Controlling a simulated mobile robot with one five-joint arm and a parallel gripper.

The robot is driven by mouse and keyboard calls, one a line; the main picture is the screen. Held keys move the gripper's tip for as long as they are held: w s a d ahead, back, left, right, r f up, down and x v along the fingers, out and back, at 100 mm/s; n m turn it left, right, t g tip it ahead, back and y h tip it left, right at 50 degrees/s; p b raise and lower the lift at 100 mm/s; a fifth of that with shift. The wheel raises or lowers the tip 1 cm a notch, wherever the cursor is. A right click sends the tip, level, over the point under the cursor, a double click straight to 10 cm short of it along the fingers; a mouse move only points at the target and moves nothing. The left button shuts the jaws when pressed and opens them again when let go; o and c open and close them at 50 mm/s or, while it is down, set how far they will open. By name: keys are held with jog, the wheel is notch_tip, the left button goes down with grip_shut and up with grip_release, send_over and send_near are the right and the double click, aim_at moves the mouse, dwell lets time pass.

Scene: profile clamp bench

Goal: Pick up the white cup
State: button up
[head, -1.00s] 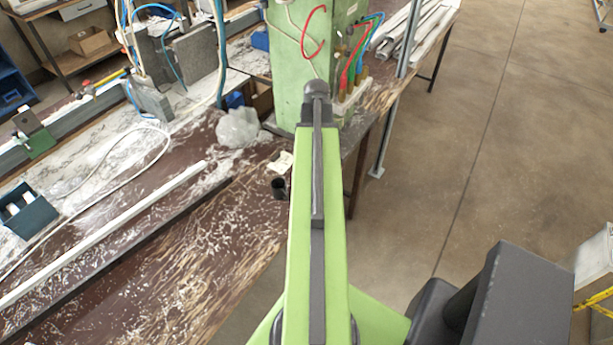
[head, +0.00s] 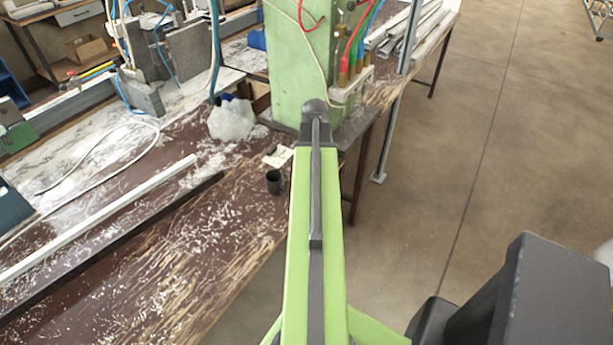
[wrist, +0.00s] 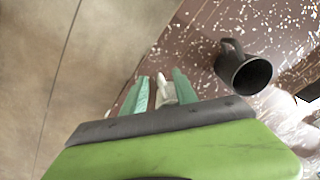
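The only cup I can make out is dark grey or black, not white. My gripper's two pale green fingers are apart. A small whitish thing (wrist: 163,90) shows between them; I cannot tell what it is or whether they touch it. In the head view my arm hides my gripper.
A cream cloth or paper (head: 279,157) lies just behind the dark cup. A clear plastic bag (head: 231,119) is further left. A green machine (head: 300,65) with hoses stands at the back. A long white profile (head: 100,218) lies on the bench. Open floor is right of the bench edge.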

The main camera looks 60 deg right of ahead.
notch_tip(320, 180, down, 4)
jog(key=shift+r+b, duration=0.2)
jog(key=shift+b, duration=0.95)
jog(key=shift+r, duration=0.2)
grip_shut()
